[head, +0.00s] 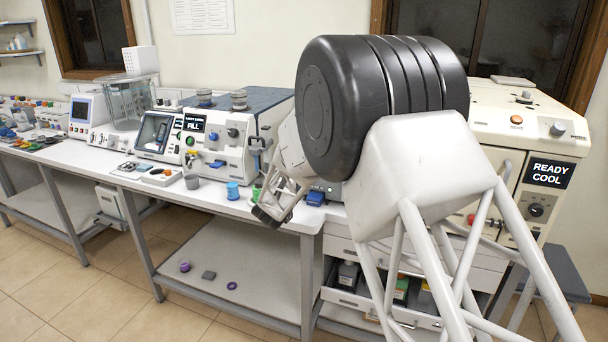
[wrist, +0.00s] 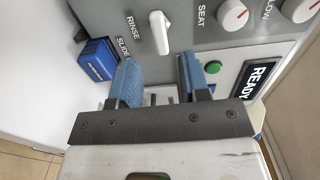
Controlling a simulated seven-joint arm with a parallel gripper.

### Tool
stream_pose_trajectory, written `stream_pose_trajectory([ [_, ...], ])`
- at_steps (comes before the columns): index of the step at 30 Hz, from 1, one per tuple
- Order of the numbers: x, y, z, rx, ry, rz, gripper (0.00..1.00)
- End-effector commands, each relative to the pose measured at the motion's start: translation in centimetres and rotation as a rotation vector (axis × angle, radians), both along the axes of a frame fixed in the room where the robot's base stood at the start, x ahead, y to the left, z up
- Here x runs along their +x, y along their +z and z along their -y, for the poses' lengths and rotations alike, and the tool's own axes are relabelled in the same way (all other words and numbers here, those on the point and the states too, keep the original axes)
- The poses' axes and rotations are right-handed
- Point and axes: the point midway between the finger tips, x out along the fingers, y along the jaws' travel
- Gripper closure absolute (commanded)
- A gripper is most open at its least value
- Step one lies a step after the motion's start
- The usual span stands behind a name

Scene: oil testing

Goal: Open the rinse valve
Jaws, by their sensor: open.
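The rinse valve has a white lever (wrist: 160,33) on a grey panel, beside the label RINSE in the wrist view. The lever lies nearly along the picture's vertical, leaning slightly. My gripper (wrist: 156,65) is open, with its two blue-padded fingers apart. The lever is just beyond the fingertips, in line with the space between them; no contact is visible. In the head view, my gripper (head: 268,212) is low at the bench's front edge, partly hidden by my arm. The rinse lever cannot be made out there.
The panel also has a SEAT knob (wrist: 232,14), another red-marked knob (wrist: 298,8), a green button (wrist: 213,67) and a READY display (wrist: 256,80). A blue block (wrist: 97,60) sits by the SLIDE label. In the head view, small cups, including a blue one (head: 233,190), stand near the bench edge.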

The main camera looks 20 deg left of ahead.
Motion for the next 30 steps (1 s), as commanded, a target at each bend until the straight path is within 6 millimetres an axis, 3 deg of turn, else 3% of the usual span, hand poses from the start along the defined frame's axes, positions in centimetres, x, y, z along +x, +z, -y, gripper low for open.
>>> stream_pose_trajectory([
  [21, 6.5, 0.1, 0.0, 0.000, 0.000, 0.001, 0.57],
  [30, 7.5, 0.0, 0.0, 0.000, 0.000, 0.000, 0.57],
])
